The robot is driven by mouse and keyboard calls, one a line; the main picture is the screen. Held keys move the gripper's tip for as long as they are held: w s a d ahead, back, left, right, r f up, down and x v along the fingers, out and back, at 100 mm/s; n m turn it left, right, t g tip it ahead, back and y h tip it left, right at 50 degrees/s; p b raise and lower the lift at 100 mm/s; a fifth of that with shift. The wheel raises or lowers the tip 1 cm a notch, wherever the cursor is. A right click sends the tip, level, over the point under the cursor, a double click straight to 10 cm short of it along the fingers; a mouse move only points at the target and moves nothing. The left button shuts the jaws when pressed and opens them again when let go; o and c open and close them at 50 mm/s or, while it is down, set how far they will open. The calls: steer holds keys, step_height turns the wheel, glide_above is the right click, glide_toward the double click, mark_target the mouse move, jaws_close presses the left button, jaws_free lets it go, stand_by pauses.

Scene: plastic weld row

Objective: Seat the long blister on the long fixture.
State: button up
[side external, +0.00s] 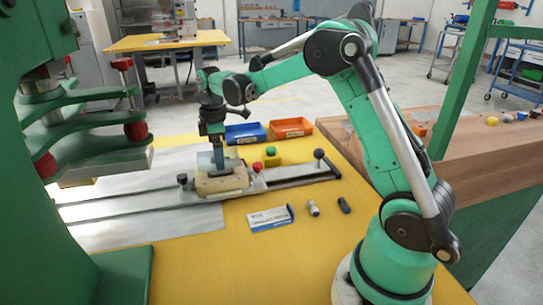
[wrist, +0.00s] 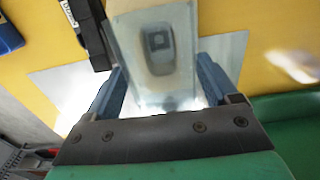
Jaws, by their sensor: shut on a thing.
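My gripper (side external: 217,168) points down over the beige fixture block (side external: 221,184) on the sliding carriage in the side view. In the wrist view its two blue fingers (wrist: 165,95) stand on either side of a pale, translucent long blister (wrist: 155,62) with a rounded recess and a small dark square in it. The gripper is shut on the blister. In the side view the blister is hard to make out between the fingers and the block, so I cannot tell whether it touches the fixture. The fixture's top is partly hidden by the gripper.
The carriage runs on rails toward a green press (side external: 85,110) at left. A blue bin (side external: 245,133) and an orange bin (side external: 291,128) stand behind. A yellow-and-green button box (side external: 271,156) is right of the fixture. A card (side external: 270,218) and small bottles lie in front on yellow tabletop.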

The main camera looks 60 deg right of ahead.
steer(key=shift+f, duration=1.45)
stand_by(0.6)
steer(key=o, duration=0.8)
steer(key=shift+c, duration=0.9)
steer(key=shift+r, duration=0.1)
steer(key=shift+r, duration=3.45)
